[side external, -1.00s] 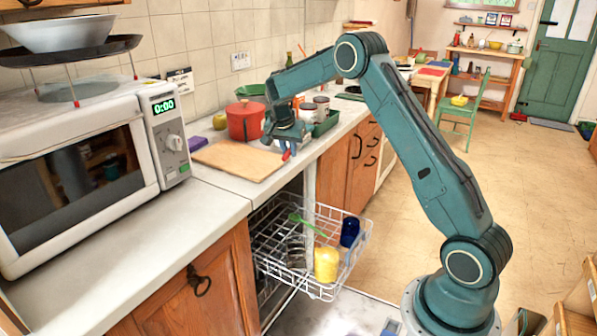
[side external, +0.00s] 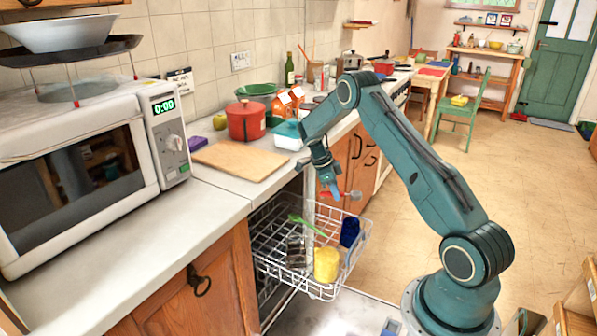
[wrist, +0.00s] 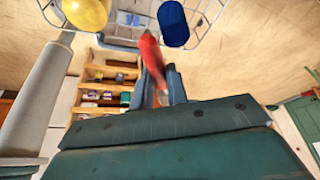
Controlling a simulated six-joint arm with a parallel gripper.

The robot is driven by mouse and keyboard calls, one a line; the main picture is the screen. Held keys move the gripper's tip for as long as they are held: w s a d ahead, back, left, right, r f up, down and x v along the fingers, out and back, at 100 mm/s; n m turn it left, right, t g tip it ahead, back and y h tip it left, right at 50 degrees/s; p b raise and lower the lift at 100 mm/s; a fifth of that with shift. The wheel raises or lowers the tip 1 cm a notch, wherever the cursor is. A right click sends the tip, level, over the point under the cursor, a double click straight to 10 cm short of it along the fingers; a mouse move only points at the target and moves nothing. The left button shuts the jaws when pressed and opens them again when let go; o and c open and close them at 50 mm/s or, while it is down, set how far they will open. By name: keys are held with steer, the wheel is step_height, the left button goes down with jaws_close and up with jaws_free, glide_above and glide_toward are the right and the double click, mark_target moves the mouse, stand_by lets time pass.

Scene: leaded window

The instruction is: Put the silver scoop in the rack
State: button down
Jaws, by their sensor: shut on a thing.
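My gripper (side external: 332,190) is shut on a utensil with a red handle and a small grey end, which I take as the silver scoop (side external: 354,195). It is held roughly level above the back of the rack. In the wrist view the red handle (wrist: 150,52) sticks out beyond my gripper (wrist: 157,76); the silver part is not clear there. The white wire rack (side external: 312,290) is pulled out below the counter. It holds a yellow cup (side external: 326,265), a blue cup (side external: 349,231), a green utensil (side external: 306,224) and a dark, glassy item (side external: 296,252).
The counter beside the rack carries a cutting board (side external: 240,160), a red pot (side external: 246,121), a blue-and-white tub (side external: 288,136) and orange items (side external: 286,104). A microwave (side external: 90,165) stands at the left.

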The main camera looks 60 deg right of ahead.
step_height(320, 180, down, 15)
steer(key=m+y, duration=0.2)
steer(key=m, duration=0.4)
steer(key=shift+a+r+g, duration=0.15)
steer(key=shift+a+g, duration=0.15)
steer(key=shift+s+f, duration=0.1)
steer(key=shift+f, duration=0.1)
steer(key=shift+f, duration=3.6)
steer(key=c, duration=1.6)
jaws_free()
steer(key=shift+r, duration=0.25)
